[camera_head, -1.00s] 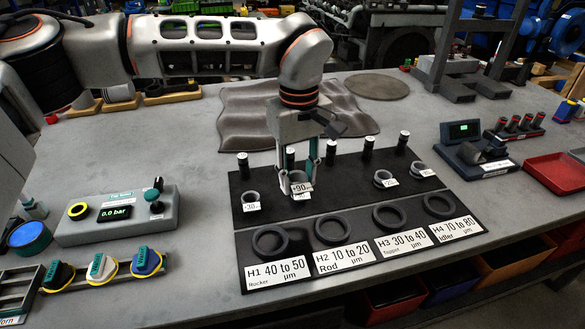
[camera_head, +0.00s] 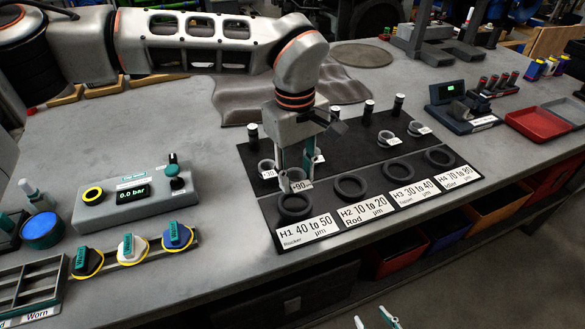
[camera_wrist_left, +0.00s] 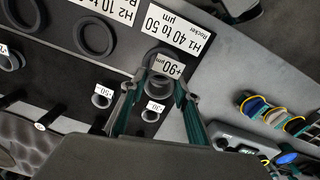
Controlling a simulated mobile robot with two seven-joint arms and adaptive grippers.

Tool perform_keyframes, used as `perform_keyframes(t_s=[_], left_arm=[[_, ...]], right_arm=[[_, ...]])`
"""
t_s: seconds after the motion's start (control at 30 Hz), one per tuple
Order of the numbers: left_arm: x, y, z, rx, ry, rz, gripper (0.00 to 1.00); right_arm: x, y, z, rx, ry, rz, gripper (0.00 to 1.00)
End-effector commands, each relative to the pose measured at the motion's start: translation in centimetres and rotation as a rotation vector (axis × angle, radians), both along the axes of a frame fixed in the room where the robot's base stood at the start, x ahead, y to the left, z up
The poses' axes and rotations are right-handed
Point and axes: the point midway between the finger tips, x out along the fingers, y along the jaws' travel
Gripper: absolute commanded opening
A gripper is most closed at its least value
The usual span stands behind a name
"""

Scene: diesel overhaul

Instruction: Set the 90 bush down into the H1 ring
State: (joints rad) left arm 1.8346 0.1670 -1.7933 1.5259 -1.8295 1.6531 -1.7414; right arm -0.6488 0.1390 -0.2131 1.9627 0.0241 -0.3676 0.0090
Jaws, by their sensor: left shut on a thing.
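The 90 bush (camera_head: 296,174) is a small grey ring with a white "+90" tag. My left gripper (camera_head: 297,168) is shut on it, one teal finger on each side. In the head view the bush is just behind the H1 ring (camera_head: 295,207), a dark ring on the black board behind the "H1 40 to 50 µm" label. In the left wrist view the bush (camera_wrist_left: 160,88) and its tag cover part of the H1 ring; I cannot tell the height between them. My right gripper (camera_head: 375,319) shows only fingertips at the bottom edge, apart and empty.
The H2 ring (camera_head: 351,186), H3 ring (camera_head: 400,170) and H4 ring (camera_head: 440,157) lie to the right. Other tagged bushes, such as the 30 bush (camera_head: 267,168), and black posts stand behind. A pressure box (camera_head: 133,194) is at left.

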Motion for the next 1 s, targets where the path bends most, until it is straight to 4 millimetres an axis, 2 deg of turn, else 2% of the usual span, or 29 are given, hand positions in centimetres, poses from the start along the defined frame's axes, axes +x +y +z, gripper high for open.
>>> perform_keyframes(t_s=[0.37, 1.0], left_arm=[[-0.1, -0.1, -0.8, -0.001, 0.002, 0.000, 0.09], [-0.1, -0.1, -4.8, -0.001, 0.004, 0.000, 0.09]], right_arm=[[-0.1, 0.0, -0.6, -0.001, 0.003, 0.000, 0.40], [-0.4, -0.4, -3.2, -0.019, 0.015, 0.003, 0.40]])
